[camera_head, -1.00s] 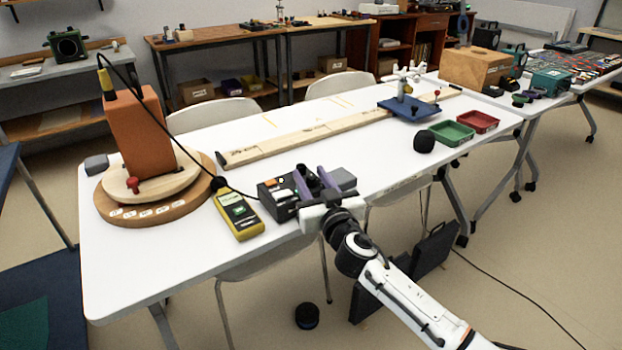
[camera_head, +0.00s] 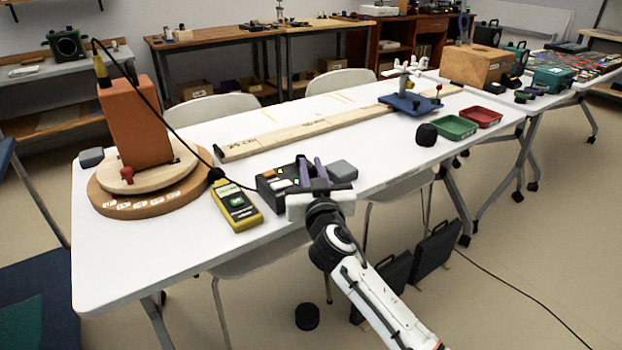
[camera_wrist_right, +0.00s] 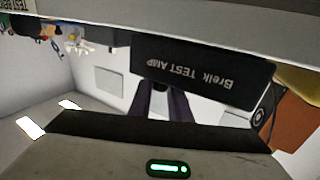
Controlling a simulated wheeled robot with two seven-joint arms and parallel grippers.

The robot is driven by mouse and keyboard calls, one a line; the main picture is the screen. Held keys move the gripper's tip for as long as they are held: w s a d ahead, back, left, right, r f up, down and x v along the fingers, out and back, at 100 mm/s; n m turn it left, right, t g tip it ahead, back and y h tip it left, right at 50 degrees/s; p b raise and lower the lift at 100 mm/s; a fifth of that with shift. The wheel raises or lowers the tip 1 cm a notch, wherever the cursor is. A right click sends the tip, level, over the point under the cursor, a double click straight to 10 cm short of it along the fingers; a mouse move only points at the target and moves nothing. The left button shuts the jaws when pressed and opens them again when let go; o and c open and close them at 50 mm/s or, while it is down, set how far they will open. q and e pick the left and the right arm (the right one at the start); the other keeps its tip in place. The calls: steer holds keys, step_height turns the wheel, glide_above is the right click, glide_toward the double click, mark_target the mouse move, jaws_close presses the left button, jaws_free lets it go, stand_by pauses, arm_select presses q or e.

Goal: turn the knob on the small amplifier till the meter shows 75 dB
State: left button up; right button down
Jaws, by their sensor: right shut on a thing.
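The small black amplifier (camera_head: 268,186) sits near the front edge of the white table, with small coloured parts on top. In the right wrist view its dark panel (camera_wrist_right: 205,75) reads "TEST AMP", upside down. My right gripper (camera_head: 312,170) reaches it from the front. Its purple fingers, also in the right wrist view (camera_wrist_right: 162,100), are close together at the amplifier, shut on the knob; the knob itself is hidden. The yellow meter (camera_head: 243,217) lies left of the amplifier; its green display is too small to read. My left gripper is not in view.
An orange speaker (camera_head: 134,125) stands on a round wooden turntable (camera_head: 110,207) at left, its cable crossing toward the amplifier. A grey box (camera_head: 342,171) is just right of the gripper.

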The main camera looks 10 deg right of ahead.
steer(key=c, duration=1.6)
jaws_free()
steer(key=shift+c, duration=0.2)
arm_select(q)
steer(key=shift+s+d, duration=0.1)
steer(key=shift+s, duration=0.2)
arm_select(e)
steer(key=shift+s, duration=0.1)
steer(key=shift+s, duration=0.25)
arm_select(q)
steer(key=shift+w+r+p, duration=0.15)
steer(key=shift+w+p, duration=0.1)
steer(key=shift+p, duration=0.05)
arm_select(e)
steer(key=s+a, duration=0.1)
steer(key=s, duration=0.8)
steer(key=shift+s+a, duration=0.15)
steer(key=shift+s, duration=0.15)
